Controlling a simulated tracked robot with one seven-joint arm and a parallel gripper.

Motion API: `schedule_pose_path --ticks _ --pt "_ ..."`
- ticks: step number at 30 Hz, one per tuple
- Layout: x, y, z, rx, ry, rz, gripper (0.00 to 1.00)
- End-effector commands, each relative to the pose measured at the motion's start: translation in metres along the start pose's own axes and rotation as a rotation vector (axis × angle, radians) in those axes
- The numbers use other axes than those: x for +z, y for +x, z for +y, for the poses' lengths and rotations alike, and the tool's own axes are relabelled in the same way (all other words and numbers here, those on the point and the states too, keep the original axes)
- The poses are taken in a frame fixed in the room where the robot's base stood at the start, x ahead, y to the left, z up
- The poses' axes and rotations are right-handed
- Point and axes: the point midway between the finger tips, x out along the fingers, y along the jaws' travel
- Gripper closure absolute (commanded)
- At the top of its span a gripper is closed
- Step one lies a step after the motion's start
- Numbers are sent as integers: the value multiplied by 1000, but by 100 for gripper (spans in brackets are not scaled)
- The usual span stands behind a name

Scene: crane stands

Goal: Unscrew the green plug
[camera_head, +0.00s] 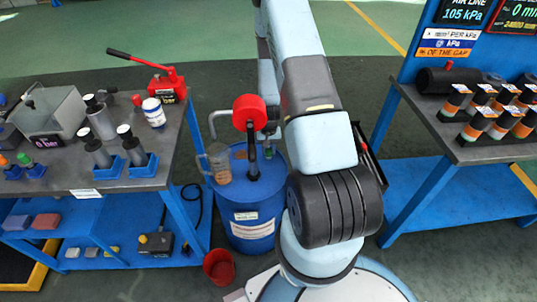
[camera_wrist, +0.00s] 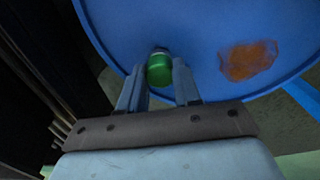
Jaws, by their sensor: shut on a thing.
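The green plug (camera_wrist: 159,70) sits at the edge of the top of a blue drum (camera_head: 247,222). In the wrist view it lies between the two fingertips of my gripper (camera_wrist: 159,82), which is shut on it. A dark collar shows just beyond the plug. In the head view my gripper (camera_head: 268,141) points down at the drum top, and only a small bit of green shows below it. The drum top (camera_wrist: 205,35) also fills much of the wrist view, with an orange-brown stain on it.
A hand pump (camera_head: 251,140) with a red head stands on the drum close to my gripper. A clear jug (camera_head: 219,163) is left of it. A red bucket (camera_head: 219,267) stands on the floor. Benches (camera_head: 170,178) and (camera_head: 425,125) flank the drum.

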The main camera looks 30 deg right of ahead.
Motion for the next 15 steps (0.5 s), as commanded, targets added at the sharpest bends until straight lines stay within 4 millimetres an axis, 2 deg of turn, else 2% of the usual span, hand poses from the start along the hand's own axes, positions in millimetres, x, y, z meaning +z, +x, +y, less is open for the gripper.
schedule_pose_path --ticks 4,12,15 --pt "0 0 0 0 -67 0 100" --pt "0 -1 0 0 -420 0 100" --pt "0 -1 0 0 -453 0 100"
